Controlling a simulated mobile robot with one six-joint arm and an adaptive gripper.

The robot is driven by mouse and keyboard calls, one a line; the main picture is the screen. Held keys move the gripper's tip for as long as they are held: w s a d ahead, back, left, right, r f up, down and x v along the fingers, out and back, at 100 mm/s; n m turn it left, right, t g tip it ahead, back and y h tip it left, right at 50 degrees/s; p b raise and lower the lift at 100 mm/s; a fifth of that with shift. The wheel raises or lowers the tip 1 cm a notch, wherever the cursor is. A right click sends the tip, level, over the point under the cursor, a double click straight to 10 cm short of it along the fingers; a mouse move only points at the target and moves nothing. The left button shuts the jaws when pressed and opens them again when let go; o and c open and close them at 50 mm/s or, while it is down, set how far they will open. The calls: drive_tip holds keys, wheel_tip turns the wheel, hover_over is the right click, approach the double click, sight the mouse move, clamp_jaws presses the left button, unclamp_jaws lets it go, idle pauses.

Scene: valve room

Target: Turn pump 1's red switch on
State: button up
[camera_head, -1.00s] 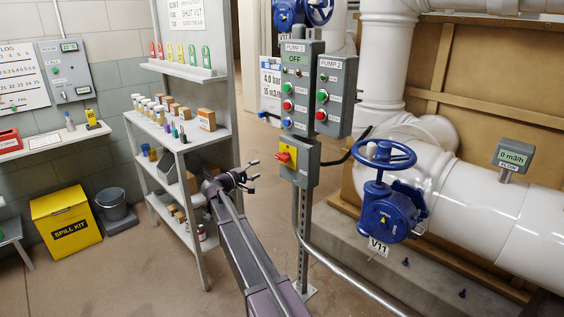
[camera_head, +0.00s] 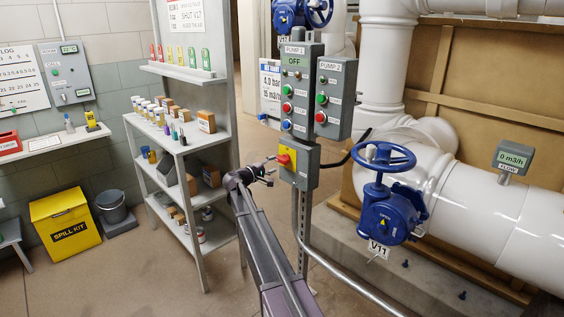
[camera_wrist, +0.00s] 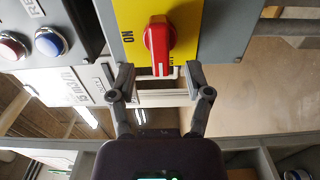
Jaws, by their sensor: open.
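Pump 1's red switch (camera_head: 284,159) sits on a yellow plate on a grey box (camera_head: 301,181), below the pump 1 panel (camera_head: 294,90), whose display reads OFF. In the wrist view the red switch (camera_wrist: 160,45) fills the top middle. Its handle points down in that view, beside the word ON at its left on the yellow plate (camera_wrist: 192,20). My gripper (camera_head: 271,170) is just left of the switch in the head view. In the wrist view my gripper (camera_wrist: 158,82) is open and empty, its fingertips either side of the handle's end; contact cannot be told.
The pump 2 panel (camera_head: 335,97) is right of pump 1's. A blue handwheel valve (camera_head: 384,205) stands right of the post. A grey shelf unit (camera_head: 178,145) with bottles and boxes stands left of my arm. A curved pipe rail (camera_head: 345,275) runs near the post's foot.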

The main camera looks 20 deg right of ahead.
sight(280, 161)
drive_tip(key=shift+x, duration=2.7)
clamp_jaws()
